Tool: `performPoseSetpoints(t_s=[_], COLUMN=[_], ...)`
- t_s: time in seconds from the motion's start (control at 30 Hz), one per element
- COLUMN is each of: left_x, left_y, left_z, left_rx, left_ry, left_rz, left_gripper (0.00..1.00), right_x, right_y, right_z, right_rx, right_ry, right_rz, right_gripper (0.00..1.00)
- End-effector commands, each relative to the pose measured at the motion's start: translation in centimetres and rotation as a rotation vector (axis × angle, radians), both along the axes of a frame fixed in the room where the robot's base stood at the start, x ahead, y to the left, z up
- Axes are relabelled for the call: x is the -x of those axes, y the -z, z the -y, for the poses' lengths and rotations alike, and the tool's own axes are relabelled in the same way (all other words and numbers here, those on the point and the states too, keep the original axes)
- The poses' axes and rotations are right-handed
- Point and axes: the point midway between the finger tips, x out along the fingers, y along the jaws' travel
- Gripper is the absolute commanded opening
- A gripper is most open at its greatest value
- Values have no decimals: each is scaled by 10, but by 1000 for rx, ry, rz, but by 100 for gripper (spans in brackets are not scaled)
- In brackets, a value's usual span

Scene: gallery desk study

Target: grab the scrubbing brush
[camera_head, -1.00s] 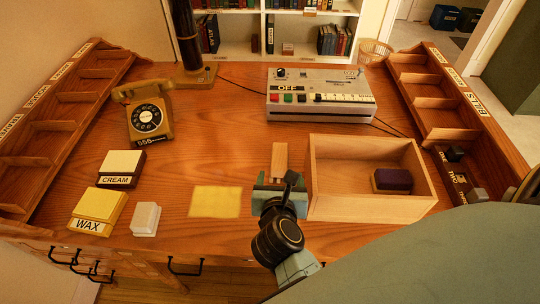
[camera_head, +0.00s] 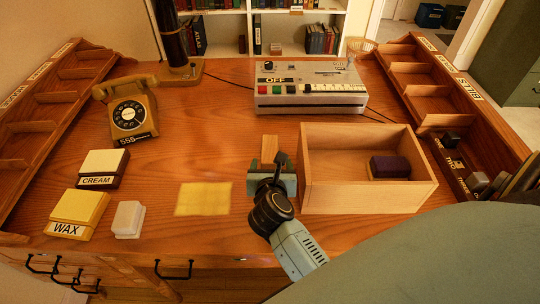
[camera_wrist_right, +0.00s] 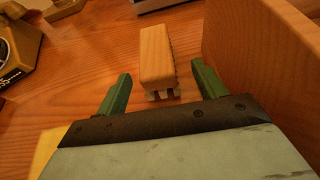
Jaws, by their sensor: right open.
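The scrubbing brush (camera_head: 269,148) is a light wooden block lying on the desk just left of the open wooden box. In the right wrist view the brush (camera_wrist_right: 157,55) shows its wooden top, with pale bristles under its near end. My right gripper (camera_head: 268,168) is open and empty, at the near end of the brush. In the right wrist view its two green fingers (camera_wrist_right: 161,76) stand apart to the left and right of that near end, without visible contact. My left gripper is not in view.
The open wooden box (camera_head: 350,202) stands close right of my right gripper, with a dark purple block (camera_head: 390,167) inside. A yellow cloth or sheet (camera_head: 203,198) lies to the left. A control box (camera_head: 311,89) and a telephone (camera_head: 130,112) stand farther back.

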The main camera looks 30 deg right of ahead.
Motion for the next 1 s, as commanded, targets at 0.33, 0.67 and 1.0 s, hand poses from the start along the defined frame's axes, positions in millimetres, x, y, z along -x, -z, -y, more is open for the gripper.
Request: performPoseSetpoints(t_s=[0.33, 0.67, 1.0], left_x=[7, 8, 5], left_y=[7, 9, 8], left_z=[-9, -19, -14], left_rx=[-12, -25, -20], left_ry=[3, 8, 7], left_rz=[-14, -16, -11], left_gripper=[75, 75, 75], right_x=[-37, -47, -47], right_y=[9, 15, 15], right_z=[18, 25, 25], right_rx=[4, -1, -1], right_ry=[0, 0, 0], right_rz=[1, -1, -1], right_gripper=[70, 70, 33])
